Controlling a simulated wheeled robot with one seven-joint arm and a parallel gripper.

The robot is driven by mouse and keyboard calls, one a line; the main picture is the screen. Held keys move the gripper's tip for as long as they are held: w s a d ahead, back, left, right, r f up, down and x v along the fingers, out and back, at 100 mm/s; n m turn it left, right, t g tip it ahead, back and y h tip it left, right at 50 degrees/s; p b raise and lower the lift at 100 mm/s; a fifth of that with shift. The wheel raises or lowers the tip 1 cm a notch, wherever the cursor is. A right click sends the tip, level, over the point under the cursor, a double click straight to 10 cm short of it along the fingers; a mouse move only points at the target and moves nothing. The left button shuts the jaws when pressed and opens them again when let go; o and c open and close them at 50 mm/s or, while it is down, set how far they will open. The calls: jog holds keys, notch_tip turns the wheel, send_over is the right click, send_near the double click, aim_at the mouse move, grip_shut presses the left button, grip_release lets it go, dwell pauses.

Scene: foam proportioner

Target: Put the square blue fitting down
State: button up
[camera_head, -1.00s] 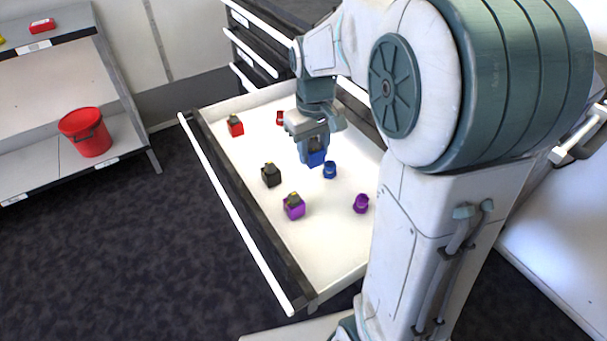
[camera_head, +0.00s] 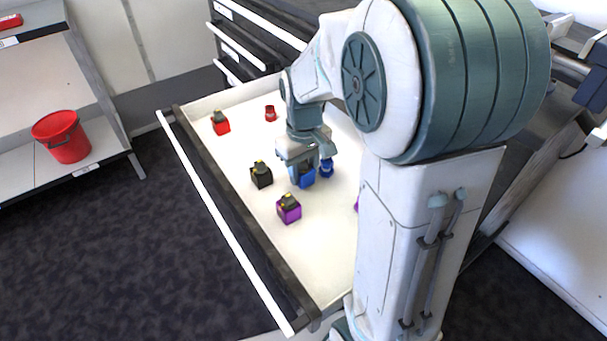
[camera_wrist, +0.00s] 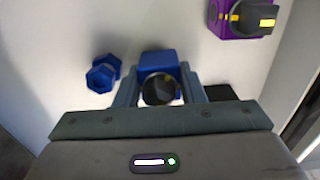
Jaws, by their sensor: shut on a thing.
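The square blue fitting (camera_head: 306,180) is between the fingers of my gripper (camera_head: 302,172), over the white drawer floor, low down. In the wrist view my gripper (camera_wrist: 160,92) is shut on the fitting; its blue block (camera_wrist: 158,62) and dark round knob (camera_wrist: 160,89) show between the fingers. I cannot tell whether its base touches the drawer floor. A second blue fitting, hexagonal (camera_head: 326,168), stands just right of my gripper; in the wrist view (camera_wrist: 102,73) it is left of the fingers and apart from them.
The open drawer (camera_head: 270,245) also holds a black square fitting (camera_head: 261,176), a purple square one (camera_head: 289,210), a red square one (camera_head: 220,124) and a small red one (camera_head: 270,113). Free floor lies toward the drawer's near end. A red bucket (camera_head: 62,138) stands on a shelf at left.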

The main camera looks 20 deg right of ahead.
jog(key=shift+f, duration=0.35)
jog(key=shift+f, duration=0.15)
jog(key=o, duration=1.1)
jog(key=shift+o, duration=0.2)
notch_tip(320, 180, up, 12)
jog(key=p, duration=0.4)
jog(key=shift+s, duration=0.25)
jog(key=s+f+m+t, duration=0.1)
jog(key=s+f+m, duration=0.2)
jog(key=s, duration=1)
jog(key=shift+s+f, duration=0.15)
jog(key=shift+f, duration=0.6)
jog(key=shift+a, duration=0.1)
